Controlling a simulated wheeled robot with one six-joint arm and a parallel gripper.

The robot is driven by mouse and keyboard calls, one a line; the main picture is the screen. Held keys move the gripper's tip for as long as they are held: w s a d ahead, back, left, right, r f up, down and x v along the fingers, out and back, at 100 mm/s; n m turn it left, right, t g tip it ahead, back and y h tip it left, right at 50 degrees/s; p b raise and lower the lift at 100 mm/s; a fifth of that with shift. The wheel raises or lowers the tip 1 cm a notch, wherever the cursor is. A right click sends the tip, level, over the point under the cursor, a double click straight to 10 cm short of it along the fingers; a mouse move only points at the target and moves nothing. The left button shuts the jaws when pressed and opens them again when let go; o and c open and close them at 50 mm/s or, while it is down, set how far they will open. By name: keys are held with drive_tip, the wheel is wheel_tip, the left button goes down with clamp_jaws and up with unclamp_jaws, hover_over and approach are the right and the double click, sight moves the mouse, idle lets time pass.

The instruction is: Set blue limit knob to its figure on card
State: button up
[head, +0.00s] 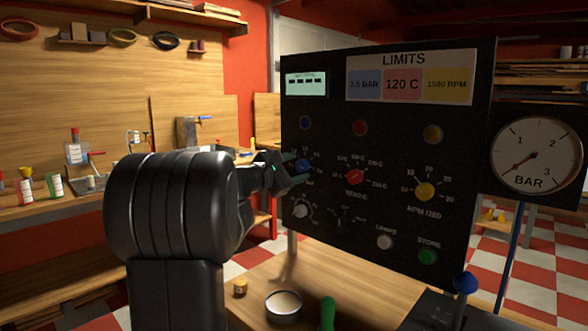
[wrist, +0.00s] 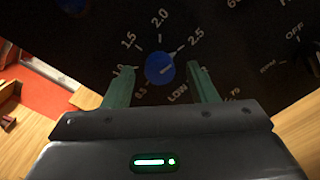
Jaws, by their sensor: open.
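The blue limit knob (head: 302,165) is at the left of the black panel, partly behind my gripper (head: 292,176) in the head view. In the wrist view the blue knob (wrist: 159,68) lies between the two green fingers of my gripper (wrist: 161,84), with a gap on each side. Its pale pointer mark appears to run up and right, towards 2.5. The scale shows 1.5, 2.0 and 2.5. The limits card (head: 411,78) has a blue field that seems to read 2.5 BAR, beside 120 C and 1500 RPM.
A red knob (head: 354,176) and a yellow knob (head: 425,191) sit to the right on the panel. A white knob (head: 301,211) is below the blue one. A green store button (head: 428,256) is lower right. A round BAR gauge (head: 537,153) stands right of the panel.

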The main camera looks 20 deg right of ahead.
drive_tip(key=v, duration=1.3)
drive_tip(key=shift+s+a, duration=0.2)
drive_tip(key=shift+a, duration=0.15)
drive_tip(key=x, duration=1.4)
drive_tip(key=shift+a, duration=0.1)
